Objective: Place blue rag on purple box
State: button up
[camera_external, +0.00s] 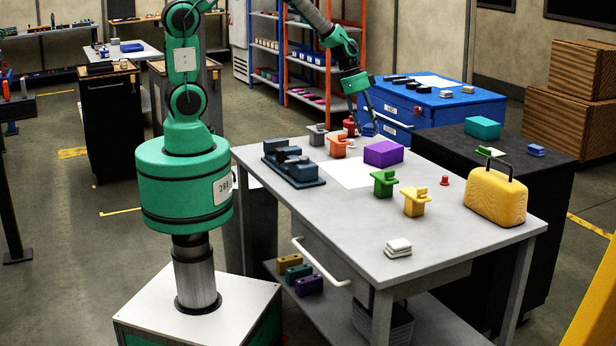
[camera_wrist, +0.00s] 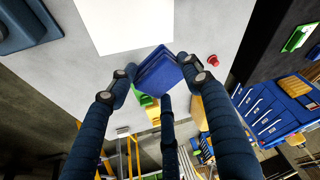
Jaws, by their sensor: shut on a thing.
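The purple box (camera_external: 383,153) sits on the grey table beside a white sheet in the external view. I cannot make it out in the wrist view. My gripper (camera_external: 368,122) is beyond the box, toward the far edge of the table, and a little higher in the picture. In the wrist view, the dark blue fingers of my gripper (camera_wrist: 163,80) close around the folded blue rag (camera_wrist: 158,72). The rag also shows as a small blue patch (camera_external: 368,129) at the fingertips in the external view. The rag is apart from the box in the picture.
Orange (camera_external: 338,146), green (camera_external: 384,183) and yellow (camera_external: 414,202) blocks stand around the purple box. A small red piece (camera_external: 444,180), a yellow case (camera_external: 495,195) and a dark jig (camera_external: 293,165) share the table. A blue cabinet (camera_external: 440,104) stands behind.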

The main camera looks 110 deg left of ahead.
jog(key=s+a+n, duration=0.1)
jog(key=s+a, duration=0.7)
jog(key=s, duration=0.1)
jog(key=shift+s+n+y, duration=0.35)
jog(key=shift+n+y, duration=0.05)
notch_tip(320, 180, down, 5)
jog(key=shift+s+a+r, duration=0.1)
jog(key=shift+s+a, duration=0.05)
jog(key=shift+c, duration=0.2)
send_near(387, 146)
jog(key=shift+w+d+f+b, duration=0.15)
jog(key=shift+w+f+b, duration=0.1)
jog(key=shift+w, duration=0.2)
jog(key=shift+w+d+f+b, duration=0.15)
jog(key=shift+w+f+b, duration=0.1)
jog(key=shift+w, duration=0.2)
jog(key=shift+f+b, duration=0.3)
jog(key=shift+f, duration=1.45)
jog(key=shift+f, duration=0.1)
